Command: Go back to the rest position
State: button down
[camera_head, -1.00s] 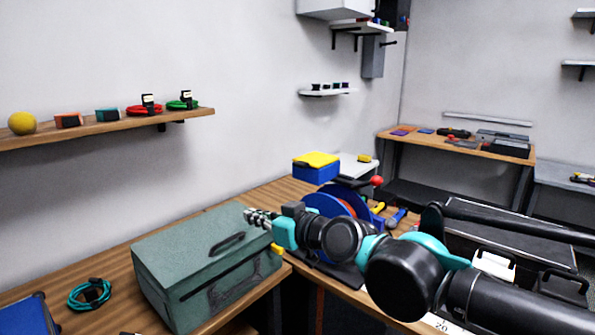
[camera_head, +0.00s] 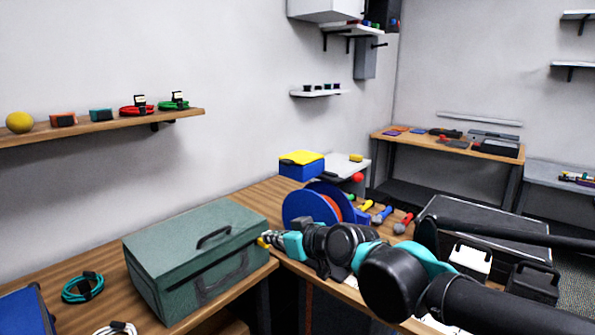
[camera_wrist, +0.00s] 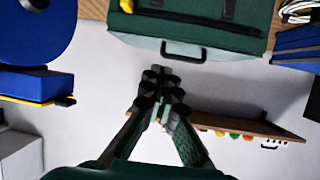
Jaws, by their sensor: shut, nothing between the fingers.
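My gripper (camera_head: 269,240) is just right of the green metal box (camera_head: 205,262), near its right end, in the head view. In the wrist view my gripper (camera_wrist: 162,88) points toward the wall, with its fingers together and nothing between them. The green box (camera_wrist: 195,45) shows at the top of that view, lid down, its handle facing the gripper. A gap shows between the fingertips and the box. My arm reaches in from the lower right of the head view.
A teal cable coil (camera_head: 83,287) and a white cable (camera_head: 116,329) lie left of the box. A blue reel (camera_head: 308,206), a blue box with yellow lid (camera_head: 301,165) and several tools stand behind my arm. A wall shelf (camera_head: 100,127) holds coils and a yellow ball (camera_head: 19,122).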

jog(key=w+d+f+m+g+h, duration=0.2)
jog(key=d+f+m+h, duration=0.3)
jog(key=d+f, duration=0.85)
jog(key=s+d+f+m+g+h, duration=0.1)
jog(key=d+f, duration=0.2)
jog(key=d, duration=0.1)
jog(key=s+d+f+m+g+h, duration=0.1)
jog(key=s+d+f, duration=0.1)
jog(key=d+f, duration=0.1)
jog(key=s+d+f+m+g+h, duration=0.1)
jog(key=s+d+f+h, duration=0.1)
jog(key=d+f, duration=0.1)
jog(key=shift+s+d+f+g, duration=0.15)
jog(key=shift+d+g, duration=0.15)
jog(key=shift+d, duration=0.55)
